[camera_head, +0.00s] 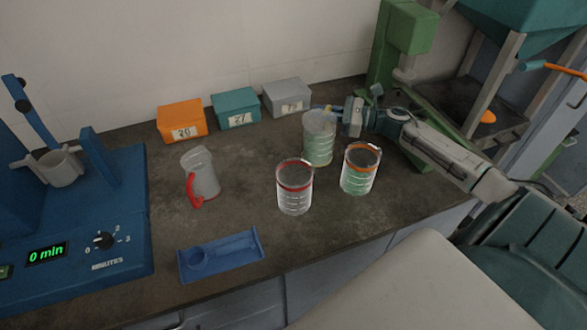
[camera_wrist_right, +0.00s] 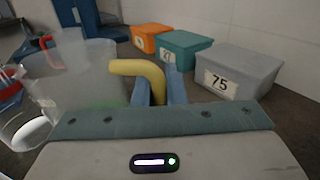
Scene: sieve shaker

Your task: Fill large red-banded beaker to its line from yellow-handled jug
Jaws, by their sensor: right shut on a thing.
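The yellow-handled jug (camera_head: 319,143) is clear, with pale green contents, and stands upright behind the beakers. My right gripper (camera_head: 341,112) is shut on its yellow handle (camera_wrist_right: 145,72), which shows between the fingers in the right wrist view. I cannot tell whether the jug's base touches the bench. The red-banded beaker (camera_head: 294,195) stands upright in front and left of the jug. It looks clear, and I see no green liquid in it. My left gripper is not in view.
An orange-banded beaker (camera_head: 358,180) with green contents stands close right of the red-banded one. A red-handled jug (camera_head: 203,174) stands left, and a blue tray (camera_head: 225,258) lies in front. Orange (camera_head: 181,119), teal (camera_head: 236,108) and grey (camera_head: 287,97) boxes line the back.

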